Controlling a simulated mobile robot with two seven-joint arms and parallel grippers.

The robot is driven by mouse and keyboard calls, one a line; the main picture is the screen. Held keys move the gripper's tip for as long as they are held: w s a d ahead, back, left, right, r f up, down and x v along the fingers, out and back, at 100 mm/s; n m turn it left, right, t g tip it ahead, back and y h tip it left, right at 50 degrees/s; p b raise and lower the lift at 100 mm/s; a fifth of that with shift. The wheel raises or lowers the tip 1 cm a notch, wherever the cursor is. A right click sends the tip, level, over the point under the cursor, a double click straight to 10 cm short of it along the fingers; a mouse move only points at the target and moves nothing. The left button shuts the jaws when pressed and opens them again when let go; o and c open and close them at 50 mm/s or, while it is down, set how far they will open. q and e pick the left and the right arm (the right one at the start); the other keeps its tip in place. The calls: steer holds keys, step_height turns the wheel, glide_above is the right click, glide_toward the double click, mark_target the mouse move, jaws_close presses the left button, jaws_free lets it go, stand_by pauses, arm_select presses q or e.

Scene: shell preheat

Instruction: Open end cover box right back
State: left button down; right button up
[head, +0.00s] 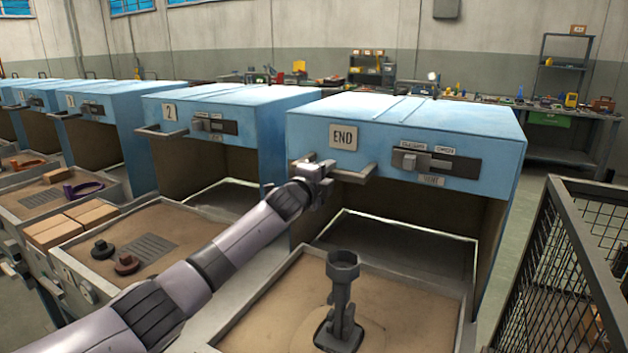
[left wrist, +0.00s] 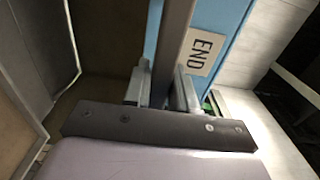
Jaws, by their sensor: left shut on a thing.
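The end cover box (head: 405,140) is a blue hood with an END label (head: 343,136), also seen in the left wrist view (left wrist: 201,50). A grey bar handle (head: 352,173) runs along the lower left of its front. My left gripper (head: 314,171) is shut on this handle near its left end. In the left wrist view the bar (left wrist: 173,50) passes between the two fingers (left wrist: 162,92). The box's front is open below the blue part, above a sandy tray (head: 270,318) with a dark grey fitting (head: 341,300) standing on it. My right gripper is not in view.
A blue box marked 2 (head: 230,115) stands to the left, with more boxes beyond. A tray (head: 150,215) with dark rings and brown blocks lies before it. A black wire cage (head: 566,270) stands at right. A workbench (head: 560,120) lines the back.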

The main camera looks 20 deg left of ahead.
arm_select(q)
steer(key=shift+w, duration=0.95)
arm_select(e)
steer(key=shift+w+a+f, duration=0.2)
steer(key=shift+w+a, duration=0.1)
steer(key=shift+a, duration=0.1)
arm_select(q)
steer(key=c, duration=1)
jaws_free()
steer(key=shift+s, duration=0.1)
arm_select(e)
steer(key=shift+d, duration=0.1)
arm_select(q)
steer(key=shift+s, duration=1.1)
steer(key=shift+s+a, duration=0.15)
steer(key=shift+s, duration=1.05)
steer(key=shift+s+a, duration=0.1)
steer(key=shift+s, duration=1.1)
